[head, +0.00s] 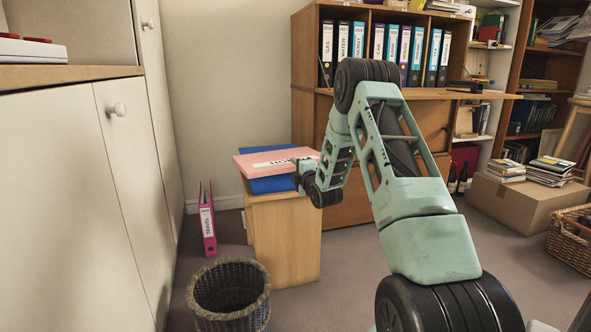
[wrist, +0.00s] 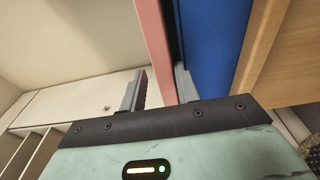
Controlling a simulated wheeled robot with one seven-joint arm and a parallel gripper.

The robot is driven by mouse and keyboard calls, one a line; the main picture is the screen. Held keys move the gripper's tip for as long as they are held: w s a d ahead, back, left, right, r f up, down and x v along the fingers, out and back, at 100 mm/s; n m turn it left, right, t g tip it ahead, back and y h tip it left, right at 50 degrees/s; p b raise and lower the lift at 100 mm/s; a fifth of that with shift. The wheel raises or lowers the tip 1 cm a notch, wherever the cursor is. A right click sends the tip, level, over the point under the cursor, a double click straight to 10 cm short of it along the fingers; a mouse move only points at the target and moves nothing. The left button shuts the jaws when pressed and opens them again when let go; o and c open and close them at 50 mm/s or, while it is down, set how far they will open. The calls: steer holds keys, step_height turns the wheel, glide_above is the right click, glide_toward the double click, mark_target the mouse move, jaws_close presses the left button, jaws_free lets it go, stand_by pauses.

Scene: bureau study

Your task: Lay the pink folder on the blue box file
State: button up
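The pink folder (head: 258,165) lies flat over the blue box file (head: 270,184) in the head view, its left end reaching past the file. The file lies on the wooden cabinet. My gripper (head: 301,172) is at their right end. In the wrist view the folder's pink edge (wrist: 152,40) runs between my gripper's fingers (wrist: 160,82). The fingers are apart, with a narrow gap showing between the left finger and the folder. The right finger is beside the dark line between folder and blue file (wrist: 208,45). Whether folder and file touch all along is hidden.
The small wooden cabinet (head: 285,240) stands on the carpet. A wicker basket (head: 229,295) is in front, and a magenta binder (head: 208,228) stands at its left. The bureau with binders (head: 385,50) is behind; a cardboard box (head: 525,205) is at right.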

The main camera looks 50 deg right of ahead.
steer(key=shift+s+f, duration=0.1)
steer(key=shift+f, duration=0.3)
steer(key=shift+c, duration=0.7)
steer(key=o, duration=0.5)
steer(key=a+b+v, duration=0.1)
steer(key=v, duration=0.8)
steer(key=shift+w+r, duration=0.2)
steer(key=shift+w, duration=0.05)
